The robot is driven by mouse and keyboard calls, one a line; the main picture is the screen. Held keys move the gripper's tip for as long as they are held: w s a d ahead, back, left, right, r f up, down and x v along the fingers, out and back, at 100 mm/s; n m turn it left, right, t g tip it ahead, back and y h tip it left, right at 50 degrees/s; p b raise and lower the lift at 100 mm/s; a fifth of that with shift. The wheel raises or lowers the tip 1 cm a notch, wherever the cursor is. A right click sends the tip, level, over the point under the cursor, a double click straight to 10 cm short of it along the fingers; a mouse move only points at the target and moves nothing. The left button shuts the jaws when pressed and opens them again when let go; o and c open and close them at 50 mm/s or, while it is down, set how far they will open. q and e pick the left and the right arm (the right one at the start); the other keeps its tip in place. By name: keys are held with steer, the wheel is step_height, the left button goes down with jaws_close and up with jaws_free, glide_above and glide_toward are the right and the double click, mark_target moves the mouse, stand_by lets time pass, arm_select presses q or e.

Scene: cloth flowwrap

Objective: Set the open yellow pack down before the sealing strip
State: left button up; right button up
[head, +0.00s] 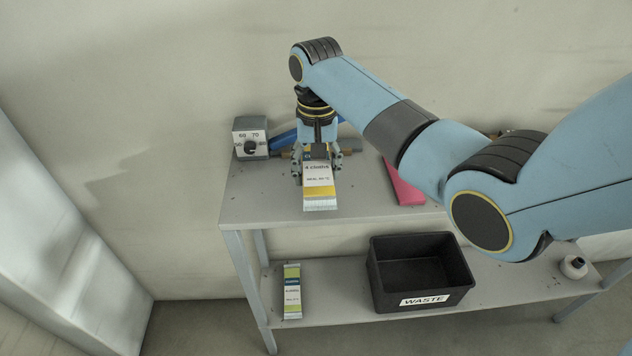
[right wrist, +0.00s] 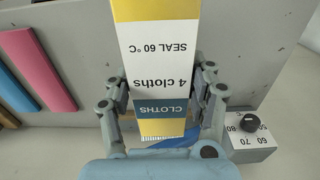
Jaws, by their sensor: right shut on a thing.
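The yellow pack (head: 319,180) has a white label reading "4 cloths" and "SEAL 60 °C". My right gripper (head: 318,172) is shut on it over the left part of the tabletop. In the right wrist view the pack (right wrist: 160,60) lies between the two fingers of the gripper (right wrist: 165,95), with its yellow end away from the palm. I cannot tell whether the pack touches the table. A sealing strip is not clearly seen; a blue piece (head: 284,139) shows behind the gripper, partly hidden. My left gripper is not in view.
A dial box (head: 250,137) stands at the table's back left. A pink bar (head: 404,184) lies right of the pack. The table's front left is clear.

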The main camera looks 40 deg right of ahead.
mark_target(316, 165)
steer(key=shift+f, duration=2.05)
steer(key=shift+f, duration=0.1)
steer(key=o, duration=1.1)
step_height(316, 165, up, 12)
steer(key=shift+r, duration=0.15)
